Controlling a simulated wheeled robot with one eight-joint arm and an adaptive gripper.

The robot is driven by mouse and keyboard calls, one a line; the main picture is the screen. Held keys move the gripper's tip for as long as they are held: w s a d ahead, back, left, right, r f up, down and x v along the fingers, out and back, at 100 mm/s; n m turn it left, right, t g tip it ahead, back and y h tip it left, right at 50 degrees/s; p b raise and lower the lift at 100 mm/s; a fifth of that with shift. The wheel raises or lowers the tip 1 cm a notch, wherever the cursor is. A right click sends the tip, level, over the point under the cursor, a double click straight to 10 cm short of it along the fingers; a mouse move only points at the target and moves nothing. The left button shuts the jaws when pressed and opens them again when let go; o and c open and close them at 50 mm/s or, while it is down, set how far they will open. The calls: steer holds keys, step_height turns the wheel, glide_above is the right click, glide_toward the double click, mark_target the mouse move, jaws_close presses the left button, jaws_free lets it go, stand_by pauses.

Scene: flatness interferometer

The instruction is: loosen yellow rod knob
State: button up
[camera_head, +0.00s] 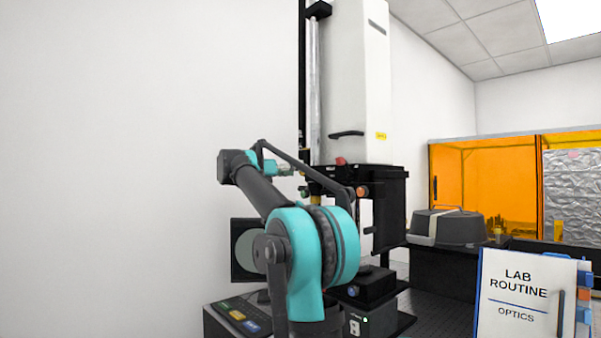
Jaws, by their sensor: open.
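The interferometer (362,80) is a tall white housing on a black column with a bright vertical rod (314,90). A small yellow part (316,189) shows low by the rod, partly hidden by my arm; I cannot tell for sure that it is the yellow rod knob. A red knob (341,161) and an orange knob (362,191) sit on the black carriage nearby. My gripper (291,172) is small in view, left of the column near knob height. It is open, with nothing seen between its fingers. I cannot tell whether it touches anything.
My teal and black arm fills the lower middle. A grey covered device (446,227), an orange enclosure (490,180) and a clipboard (519,300) are at right. The left wall side is clear.

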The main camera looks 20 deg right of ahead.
steer(key=shift+x, duration=1.6)
steer(key=c, duration=1.2)
